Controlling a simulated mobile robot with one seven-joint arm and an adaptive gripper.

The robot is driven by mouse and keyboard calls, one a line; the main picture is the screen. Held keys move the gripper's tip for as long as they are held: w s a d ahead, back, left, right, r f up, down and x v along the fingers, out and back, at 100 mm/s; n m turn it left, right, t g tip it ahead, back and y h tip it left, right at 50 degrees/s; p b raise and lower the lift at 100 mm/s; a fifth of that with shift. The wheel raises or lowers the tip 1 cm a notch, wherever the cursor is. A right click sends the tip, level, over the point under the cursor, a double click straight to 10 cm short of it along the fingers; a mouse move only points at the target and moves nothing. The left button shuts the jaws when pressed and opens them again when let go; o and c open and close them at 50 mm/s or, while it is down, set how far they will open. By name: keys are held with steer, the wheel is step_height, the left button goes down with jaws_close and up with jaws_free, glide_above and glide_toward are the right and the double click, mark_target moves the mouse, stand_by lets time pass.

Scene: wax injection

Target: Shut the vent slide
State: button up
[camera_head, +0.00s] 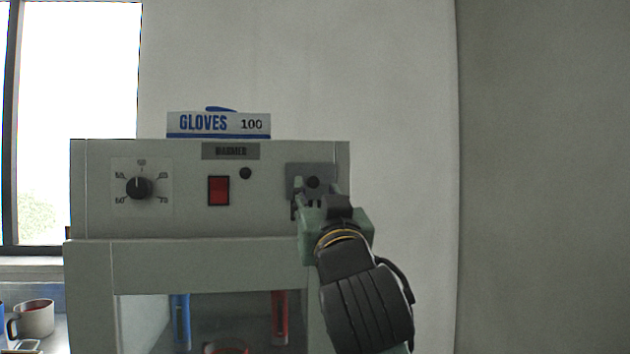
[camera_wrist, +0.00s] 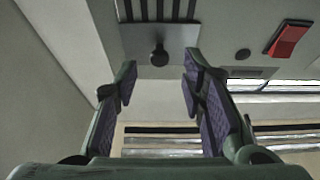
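The vent slide is a grey metal plate (camera_head: 294,170) with a round dark knob (camera_head: 312,182), at the right of the warmer's front panel. In the wrist view, the plate (camera_wrist: 185,38) and knob (camera_wrist: 159,55) appear ahead, with several dark vent slots (camera_wrist: 160,10) uncovered beside the plate. My gripper (camera_wrist: 160,76) is open and empty, its two fingers spread to either side of the knob's line. The knob looks just beyond the fingertips; I cannot tell the exact gap. In the head view my gripper (camera_head: 318,190) partly hides the plate and slots.
The warmer (camera_head: 90,190) has a dial (camera_head: 140,187), a red switch (camera_head: 218,190) and a small dark button (camera_head: 246,173). A glove box (camera_head: 218,125) sits on top. Blue (camera_head: 181,320) and red (camera_head: 280,315) tubes are below. A mug (camera_head: 34,318) stands left. The right side is clear.

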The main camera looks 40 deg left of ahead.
mark_target(314, 184)
steer(key=shift+x, duration=1.6)
jaws_close()
